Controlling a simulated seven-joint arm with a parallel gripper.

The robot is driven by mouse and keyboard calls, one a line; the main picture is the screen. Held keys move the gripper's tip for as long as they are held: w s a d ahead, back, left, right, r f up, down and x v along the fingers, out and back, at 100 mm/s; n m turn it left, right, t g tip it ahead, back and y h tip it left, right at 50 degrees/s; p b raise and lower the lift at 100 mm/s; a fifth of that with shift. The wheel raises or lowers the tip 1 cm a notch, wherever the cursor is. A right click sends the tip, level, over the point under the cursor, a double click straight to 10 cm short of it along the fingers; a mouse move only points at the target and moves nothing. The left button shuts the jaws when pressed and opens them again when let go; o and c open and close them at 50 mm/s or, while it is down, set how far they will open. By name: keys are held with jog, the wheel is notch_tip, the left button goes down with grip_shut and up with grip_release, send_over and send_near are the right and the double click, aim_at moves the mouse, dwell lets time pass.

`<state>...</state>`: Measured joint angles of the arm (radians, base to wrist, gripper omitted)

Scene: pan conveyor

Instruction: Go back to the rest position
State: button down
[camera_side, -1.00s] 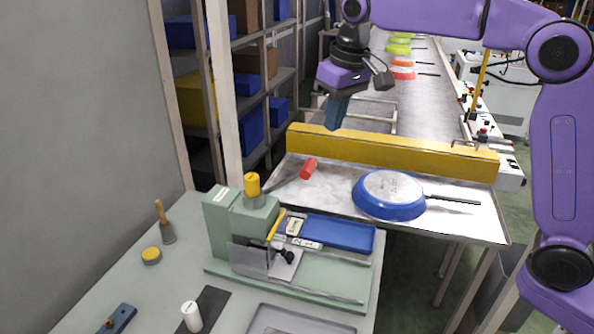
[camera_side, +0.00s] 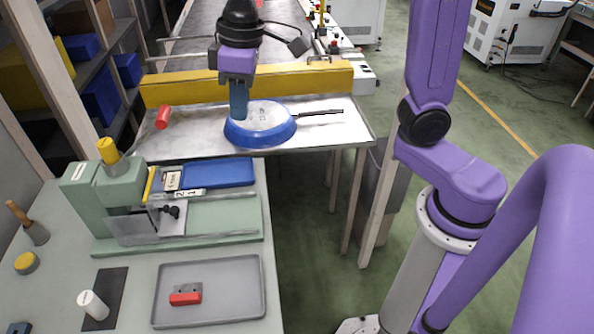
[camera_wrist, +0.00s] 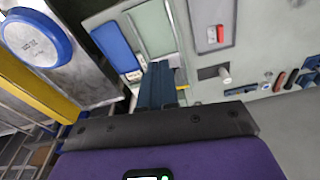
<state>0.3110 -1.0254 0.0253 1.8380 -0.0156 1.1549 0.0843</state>
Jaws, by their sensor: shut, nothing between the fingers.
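My gripper (camera_side: 238,104) has blue fingers, shut and empty, pointing down. In the side view the fingers overlap the left part of the upturned blue pan (camera_side: 262,126), but the wrist view shows the pan (camera_wrist: 38,38) off to the upper left, apart from them. In the wrist view my gripper (camera_wrist: 161,84) shows over the bench side, with nothing between the fingers. The pan lies on the metal table, its black handle pointing right. No rest position is marked in view.
A yellow barrier (camera_side: 300,80) stands behind the pan. A red cylinder (camera_side: 163,117) lies left of it. The bench holds a green fixture (camera_side: 225,216), a blue tray (camera_side: 217,174), a grey tray (camera_side: 235,305) with a red-ended part, and a white cylinder (camera_side: 93,304).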

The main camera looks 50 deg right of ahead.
jog(key=s+d+f+n, duration=0.1)
jog(key=s+d+f, duration=0.2)
jog(key=s, duration=0.4)
jog(key=s+d+f+n, duration=0.2)
jog(key=s+d+f, duration=0.1)
jog(key=s, duration=0.4)
jog(key=s+d+f+n+g, duration=0.1)
jog(key=s+d+f+n, duration=0.1)
jog(key=s+d, duration=0.3)
jog(key=shift+s+d+f, duration=0.3)
jog(key=shift+s+f, duration=0.25)
jog(key=shift+s, duration=0.5)
